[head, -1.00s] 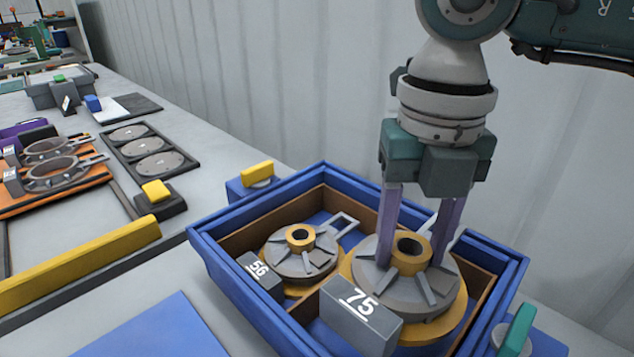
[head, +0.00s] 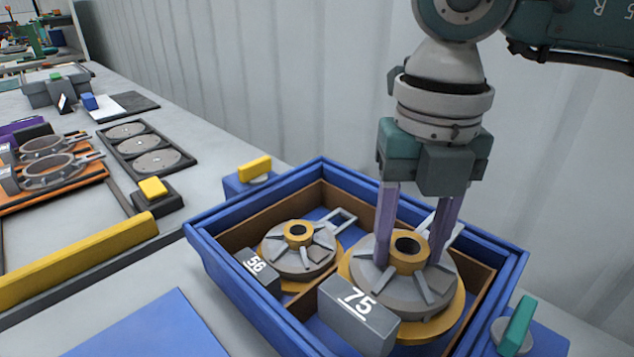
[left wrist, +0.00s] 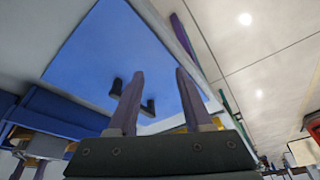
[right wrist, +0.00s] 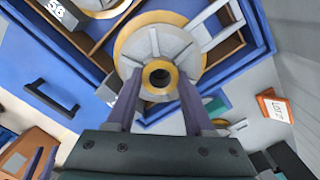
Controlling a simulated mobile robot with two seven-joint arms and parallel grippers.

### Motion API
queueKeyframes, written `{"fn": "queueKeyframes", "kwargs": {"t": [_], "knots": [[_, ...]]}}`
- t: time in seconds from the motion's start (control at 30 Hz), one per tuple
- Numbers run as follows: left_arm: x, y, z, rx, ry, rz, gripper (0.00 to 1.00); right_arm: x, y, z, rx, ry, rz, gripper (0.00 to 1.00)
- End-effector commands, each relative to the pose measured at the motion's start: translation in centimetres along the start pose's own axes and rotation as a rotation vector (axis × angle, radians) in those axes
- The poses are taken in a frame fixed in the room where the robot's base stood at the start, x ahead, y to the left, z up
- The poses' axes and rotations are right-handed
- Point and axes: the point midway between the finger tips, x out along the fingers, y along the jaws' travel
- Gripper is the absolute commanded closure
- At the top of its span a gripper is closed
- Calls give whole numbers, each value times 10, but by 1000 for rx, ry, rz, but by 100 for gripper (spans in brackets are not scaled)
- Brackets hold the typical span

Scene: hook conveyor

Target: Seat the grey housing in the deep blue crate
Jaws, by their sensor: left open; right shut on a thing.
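The grey housing (head: 440,286), round and ribbed with a yellow hub, a yellow lower ring and a "75" tag block (head: 358,312), is in the right compartment of the deep blue crate (head: 478,240). My right gripper (head: 410,262) is shut on it, fingers on either side of the hub. The housing looks about level; its underside is hidden, so I cannot tell whether it rests on the bottom. In the right wrist view the housing (right wrist: 148,48) shows between the fingers. My left gripper (left wrist: 155,85) is open and empty in the left wrist view; it is outside the head view.
A smaller housing (head: 300,258) tagged "56" sits in the crate's left compartment, beside a brown divider. Blue blocks with yellow (head: 254,168) and teal (head: 517,325) clamps flank the crate. A yellow bar (head: 80,262) and a blue panel (head: 150,330) lie left. A corrugated wall stands behind.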

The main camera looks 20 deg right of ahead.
Motion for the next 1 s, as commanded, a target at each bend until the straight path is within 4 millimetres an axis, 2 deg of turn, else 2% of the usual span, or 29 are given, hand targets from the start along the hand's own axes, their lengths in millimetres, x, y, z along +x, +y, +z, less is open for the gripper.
{"fn": "queueKeyframes", "kwargs": {"t": [1.0], "knots": [[17, 1, 5, 0, 0, 0, 50, 20, 0, 0, 0, -1, 2, 100]]}}
